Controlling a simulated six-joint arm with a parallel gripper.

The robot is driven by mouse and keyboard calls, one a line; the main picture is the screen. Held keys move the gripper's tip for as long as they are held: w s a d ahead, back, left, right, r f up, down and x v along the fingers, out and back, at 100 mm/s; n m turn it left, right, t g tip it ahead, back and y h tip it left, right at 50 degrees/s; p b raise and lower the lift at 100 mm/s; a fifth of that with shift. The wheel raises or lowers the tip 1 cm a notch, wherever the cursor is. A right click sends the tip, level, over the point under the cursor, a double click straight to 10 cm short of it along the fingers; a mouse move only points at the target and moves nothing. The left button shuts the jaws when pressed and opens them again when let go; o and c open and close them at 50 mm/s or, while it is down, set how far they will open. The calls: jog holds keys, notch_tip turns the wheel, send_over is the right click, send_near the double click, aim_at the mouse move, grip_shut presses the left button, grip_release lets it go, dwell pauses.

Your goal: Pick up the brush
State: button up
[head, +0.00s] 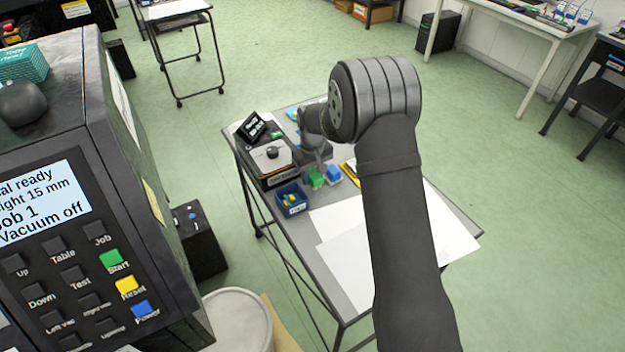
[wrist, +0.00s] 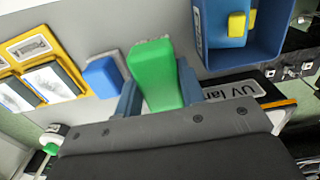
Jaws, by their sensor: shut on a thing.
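My gripper (wrist: 160,88) has its two blue-grey fingers on either side of a green block-shaped thing (wrist: 155,62) and is shut on it. In the head view the green thing (head: 316,179) is below my gripper (head: 315,164) at the table's left part. Its lower end is hidden, so I cannot tell whether it is lifted. A similar blue thing (wrist: 103,78) is just left of it in the wrist view; in the head view that blue thing (head: 334,173) is to its right.
A blue bin (head: 292,200) with small yellow pieces is close by. A boxy device (head: 268,163), its label partly reading "UV la", is behind it. Yellow-edged cards (wrist: 45,65) lie beside the blue thing. White sheets (head: 345,235) cover much of the grey table (head: 322,274).

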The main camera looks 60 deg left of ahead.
jog(key=w+d+r, duration=0.7)
jog(key=d+r, duration=0.1)
jog(key=d, duration=0.1)
jog(key=shift+w, duration=0.3)
jog(key=shift+o, duration=1.2)
jog(key=shift+a, duration=0.1)
jog(key=shift+c, duration=0.6)
jog(key=w+a, duration=0.6)
jog(key=a, duration=0.2)
jog(key=shift+d+f, duration=0.1)
jog(key=shift+f, duration=3.15)
jog(key=shift+f, duration=1)
